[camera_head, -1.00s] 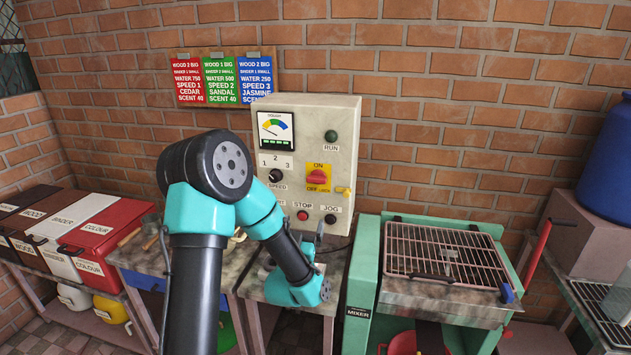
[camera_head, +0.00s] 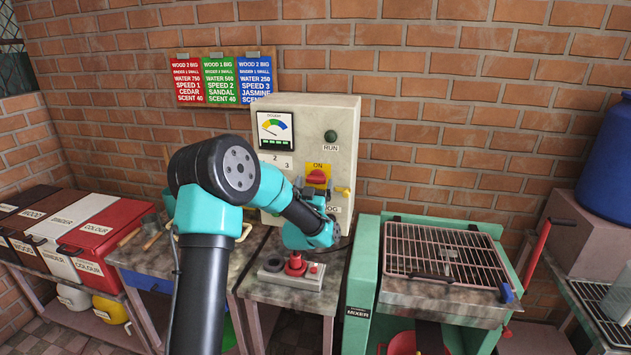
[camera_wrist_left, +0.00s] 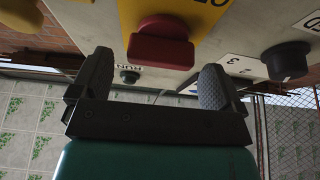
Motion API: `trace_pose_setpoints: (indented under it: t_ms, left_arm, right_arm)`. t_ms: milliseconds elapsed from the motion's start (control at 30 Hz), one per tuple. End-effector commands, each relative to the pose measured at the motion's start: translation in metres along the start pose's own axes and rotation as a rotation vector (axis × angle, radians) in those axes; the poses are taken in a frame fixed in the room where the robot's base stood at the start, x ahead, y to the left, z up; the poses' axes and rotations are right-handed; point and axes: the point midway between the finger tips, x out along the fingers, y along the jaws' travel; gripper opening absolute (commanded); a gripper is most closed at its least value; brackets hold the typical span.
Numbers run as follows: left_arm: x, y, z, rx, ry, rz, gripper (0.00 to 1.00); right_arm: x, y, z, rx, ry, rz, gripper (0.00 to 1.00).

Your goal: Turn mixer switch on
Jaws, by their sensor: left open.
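The red rotary switch (camera_head: 317,178) sits on a yellow plate marked ON at its top edge, on the front of the cream control box (camera_head: 287,102). In the left wrist view, which looks upside down, the red switch knob (camera_wrist_left: 160,44) is just beyond my left gripper (camera_wrist_left: 156,76). Its two dark fingers are apart and empty, one to each side of the knob's line, with a gap to the knob. In the head view my left wrist covers the lower panel, and the fingers are hard to make out. My right gripper is in no view.
A green RUN lamp (camera_head: 331,136) and a gauge (camera_head: 274,126) are above the switch. The speed dial (camera_wrist_left: 286,60) is close by in the wrist view. Red and dark controls sit on the bench below. The green mixer (camera_head: 366,270) with a wire grille stands at right.

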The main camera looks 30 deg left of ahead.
Motion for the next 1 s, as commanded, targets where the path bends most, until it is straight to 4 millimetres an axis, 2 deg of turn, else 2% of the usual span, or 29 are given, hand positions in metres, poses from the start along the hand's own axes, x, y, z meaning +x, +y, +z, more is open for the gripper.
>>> trace_pose_setpoints:
  t_ms: [200,500,1000]
  left_arm:
    - [0.018,0.0,0.001,0.0,-0.001,0.0,0.94]
    - [0.02,0.0,0.001,0.0,-0.001,0.0,0.94]
    - [0.02,0.0,0.0,0.0,-0.001,0.0,0.47]
  right_arm:
    - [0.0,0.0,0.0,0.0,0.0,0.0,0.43]
    - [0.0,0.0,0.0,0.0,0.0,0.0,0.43]
    - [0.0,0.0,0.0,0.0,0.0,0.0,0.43]
